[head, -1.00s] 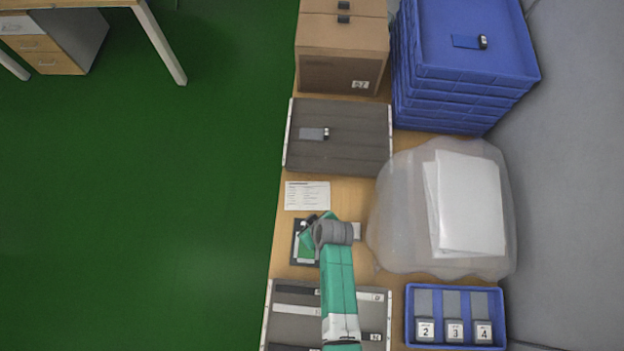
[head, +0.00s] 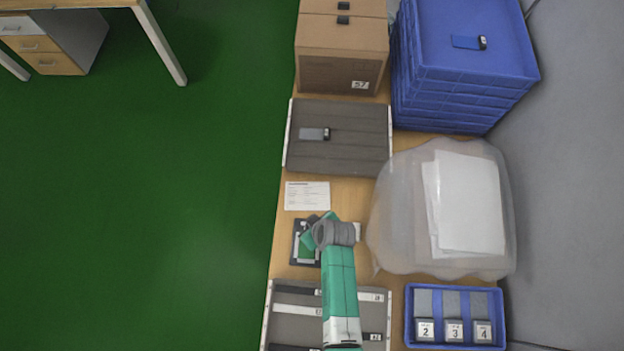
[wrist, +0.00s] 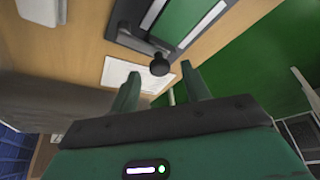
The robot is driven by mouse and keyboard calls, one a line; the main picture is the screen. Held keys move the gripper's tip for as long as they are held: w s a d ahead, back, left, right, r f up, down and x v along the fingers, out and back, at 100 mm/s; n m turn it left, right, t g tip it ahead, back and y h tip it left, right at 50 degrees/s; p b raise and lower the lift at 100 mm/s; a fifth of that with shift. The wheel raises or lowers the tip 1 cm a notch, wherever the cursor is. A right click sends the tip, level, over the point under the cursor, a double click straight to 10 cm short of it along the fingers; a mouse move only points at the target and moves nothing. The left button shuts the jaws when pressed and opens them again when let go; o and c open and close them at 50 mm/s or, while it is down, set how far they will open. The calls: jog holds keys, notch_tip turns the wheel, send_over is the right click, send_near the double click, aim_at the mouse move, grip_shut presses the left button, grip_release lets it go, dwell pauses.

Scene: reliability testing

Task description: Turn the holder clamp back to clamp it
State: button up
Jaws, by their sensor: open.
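The holder (head: 303,256) lies on the table, a dark frame around a green and white panel, partly hidden under my arm in the head view. In the wrist view the holder's dark frame (wrist: 137,22) shows at the top. Its clamp has a round black knob (wrist: 159,67) at the frame's near corner. My gripper (wrist: 160,88) has its two green fingers apart. The knob appears between and just beyond the fingertips, with no contact visible. In the head view my arm covers the fingertips.
A printed sheet (head: 307,195) lies beyond the holder. A grey foam tray (head: 350,160) holds a small device. A translucent bag with white sheets (head: 400,225) is at the right. A blue bin with numbered blocks (head: 411,330) and another grey tray (head: 300,329) are nearer.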

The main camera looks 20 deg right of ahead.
jog(key=v, duration=0.6)
jog(key=shift+s+r+p, duration=0.2)
jog(key=shift+r+p, duration=0.1)
jog(key=shift+p, duration=0.1)
